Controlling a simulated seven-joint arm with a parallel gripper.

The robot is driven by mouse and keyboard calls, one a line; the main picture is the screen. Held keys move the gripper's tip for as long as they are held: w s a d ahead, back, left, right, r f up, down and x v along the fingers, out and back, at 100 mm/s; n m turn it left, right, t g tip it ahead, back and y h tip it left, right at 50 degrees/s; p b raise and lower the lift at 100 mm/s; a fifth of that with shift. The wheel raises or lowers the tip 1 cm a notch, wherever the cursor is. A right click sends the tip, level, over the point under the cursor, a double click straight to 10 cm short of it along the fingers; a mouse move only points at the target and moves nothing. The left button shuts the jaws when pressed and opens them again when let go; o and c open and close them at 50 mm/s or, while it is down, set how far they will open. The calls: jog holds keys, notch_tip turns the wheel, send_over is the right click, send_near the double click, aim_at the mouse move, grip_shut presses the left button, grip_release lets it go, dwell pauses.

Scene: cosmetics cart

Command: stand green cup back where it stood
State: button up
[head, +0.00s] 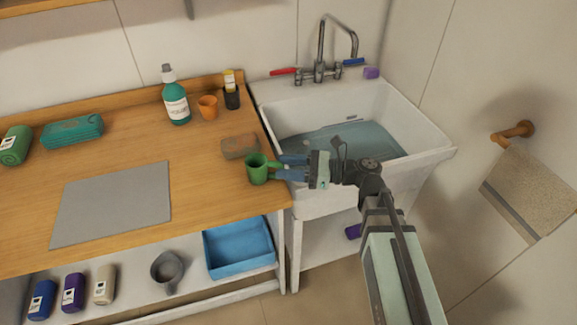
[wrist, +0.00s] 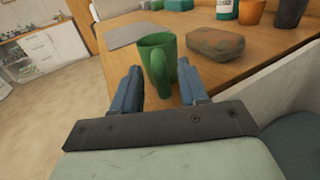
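The green cup (head: 256,169) is upright at the right front edge of the wooden counter (head: 120,135), its handle pointing right toward my gripper (head: 281,167). In the wrist view the cup (wrist: 157,42) is straight ahead, with its handle between the two blue fingers of my gripper (wrist: 159,66). The fingers are apart, with a visible gap on each side of the handle. The cup appears to rest on the counter; its base is partly hidden by the handle in the wrist view.
A brown sponge-like block (head: 240,146) lies just behind the cup. An orange cup (head: 208,106), a dark cup (head: 232,97) and a green bottle (head: 176,98) stand farther back. A grey mat (head: 112,203) lies left. The water-filled sink (head: 425,155) is right.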

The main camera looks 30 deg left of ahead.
jog(key=shift+r, duration=0.15)
jog(key=v, duration=1.2)
jog(key=shift+s, duration=0.15)
dwell(0.4)
jog(key=s+d+f+n+t+h, duration=0.1)
jog(key=s+d+f+h, duration=0.3)
jog(key=f, duration=0.7)
jog(key=s+d+f+n+h, duration=0.2)
jog(key=d+f, duration=0.4)
jog(key=f, duration=0.6)
jog(key=s+d+f+n+t+h, duration=0.1)
jog(key=s+d+f+h, duration=0.3)
jog(key=f, duration=0.7)
jog(key=s+d+f+n+g+h, duration=0.2)
jog(key=s+d+f+n+h, duration=0.5)
jog(key=s+d+f, duration=0.9)
notch_tip(320, 180, down, 2)
jog(key=d+n, duration=0.2)
jog(key=n, duration=0.1)
jog(key=shift+s+f+g, duration=0.15)
jog(key=shift+s+g, duration=0.15)
jog(key=shift+s, duration=0.1)
